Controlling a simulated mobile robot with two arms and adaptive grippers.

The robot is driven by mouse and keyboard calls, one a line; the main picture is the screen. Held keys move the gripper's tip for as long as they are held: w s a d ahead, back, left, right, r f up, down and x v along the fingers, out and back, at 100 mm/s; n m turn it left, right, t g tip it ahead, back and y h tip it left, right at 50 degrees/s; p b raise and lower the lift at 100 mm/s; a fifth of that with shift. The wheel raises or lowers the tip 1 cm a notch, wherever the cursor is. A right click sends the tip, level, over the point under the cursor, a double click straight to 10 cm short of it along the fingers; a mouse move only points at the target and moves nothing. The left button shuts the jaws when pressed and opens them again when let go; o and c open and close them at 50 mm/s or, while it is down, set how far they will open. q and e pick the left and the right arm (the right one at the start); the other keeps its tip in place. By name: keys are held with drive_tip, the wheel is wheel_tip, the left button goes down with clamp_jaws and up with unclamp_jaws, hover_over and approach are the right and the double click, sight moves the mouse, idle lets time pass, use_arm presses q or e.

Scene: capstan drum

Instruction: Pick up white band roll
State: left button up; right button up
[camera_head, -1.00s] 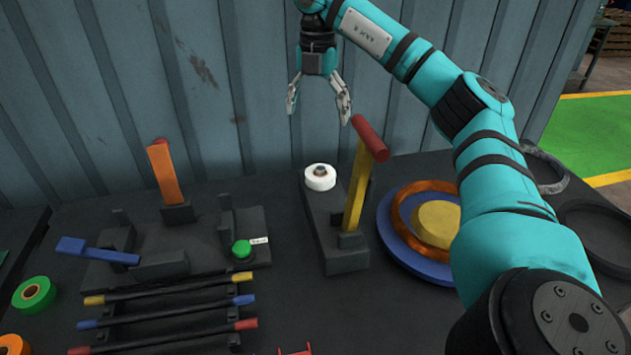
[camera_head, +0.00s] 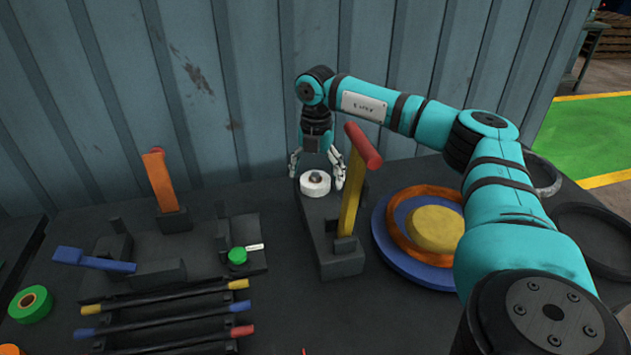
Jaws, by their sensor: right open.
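The white band roll (camera_head: 314,185) lies flat at the far end of a dark block fixture (camera_head: 343,262), with a grey knob in its centre. My right gripper (camera_head: 316,174) points down over the roll, its open fingers to the left and right of it. I cannot tell whether the fingers touch it. My left gripper is not in view.
A yellow lever with a red handle (camera_head: 363,146) stands just right of my right gripper. A blue disc with orange and yellow rings (camera_head: 378,235) lies further right. An orange lever (camera_head: 161,182), a green button (camera_head: 237,255) and a green roll (camera_head: 31,304) are left. A corrugated wall stands behind.

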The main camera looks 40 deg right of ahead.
drive_tip(key=shift+f, duration=0.4)
drive_tip(key=shift+c, duration=0.2)
drive_tip(key=c, duration=1.3)
drive_tip(key=shift+o, duration=0.2)
drive_tip(key=shift+r, duration=0.1)
